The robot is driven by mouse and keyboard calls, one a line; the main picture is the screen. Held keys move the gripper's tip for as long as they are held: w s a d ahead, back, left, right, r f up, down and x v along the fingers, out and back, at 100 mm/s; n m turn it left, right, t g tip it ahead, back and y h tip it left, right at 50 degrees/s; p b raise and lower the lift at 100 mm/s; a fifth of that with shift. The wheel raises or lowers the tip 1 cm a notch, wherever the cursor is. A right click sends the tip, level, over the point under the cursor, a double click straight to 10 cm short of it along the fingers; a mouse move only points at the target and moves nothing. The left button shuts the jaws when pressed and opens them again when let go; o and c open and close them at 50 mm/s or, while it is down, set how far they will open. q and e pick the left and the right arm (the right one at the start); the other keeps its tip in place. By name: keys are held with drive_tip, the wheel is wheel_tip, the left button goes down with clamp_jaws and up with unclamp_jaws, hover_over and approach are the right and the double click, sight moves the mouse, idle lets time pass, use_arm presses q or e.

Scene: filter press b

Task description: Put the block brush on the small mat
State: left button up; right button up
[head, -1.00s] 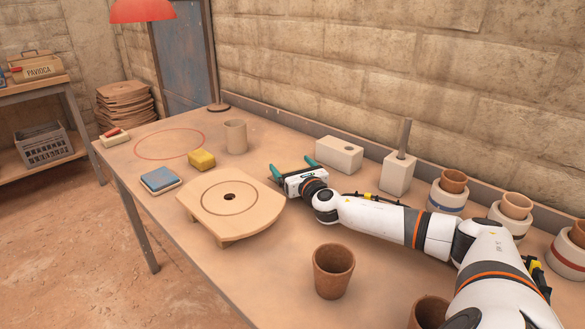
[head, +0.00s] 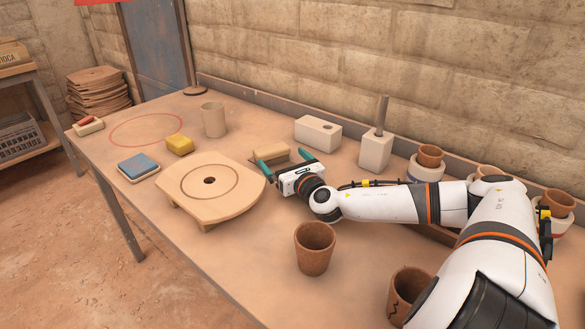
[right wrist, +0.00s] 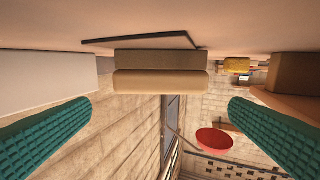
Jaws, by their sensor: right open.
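The block brush (head: 270,151), a pale block over a darker bristle layer, lies just ahead of my right gripper (head: 282,159). In the right wrist view, which shows the table at the top, the brush (right wrist: 160,80) sits between the lines of the two green fingers. Its bristle side faces a thin dark flat sheet, seemingly the small mat (right wrist: 140,42); the brush appears to rest on it. The fingers are open and apart from the brush. In the head view the mat is mostly hidden. My left gripper is not in view.
A round-holed board (head: 210,205) stands left of the gripper. A white block (head: 317,132) and a block with a post (head: 376,148) stand behind. A terracotta cup (head: 314,250) is in front. A yellow sponge (head: 180,144) and a blue-topped pad (head: 138,167) lie farther left.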

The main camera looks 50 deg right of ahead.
drive_tip(key=v, duration=0.3)
drive_tip(key=shift+s+a, duration=0.15)
drive_tip(key=shift+s, duration=0.15)
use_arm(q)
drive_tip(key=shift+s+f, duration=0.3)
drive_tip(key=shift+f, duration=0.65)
use_arm(e)
drive_tip(key=shift+s+a, duration=0.15)
drive_tip(key=shift+s, duration=0.25)
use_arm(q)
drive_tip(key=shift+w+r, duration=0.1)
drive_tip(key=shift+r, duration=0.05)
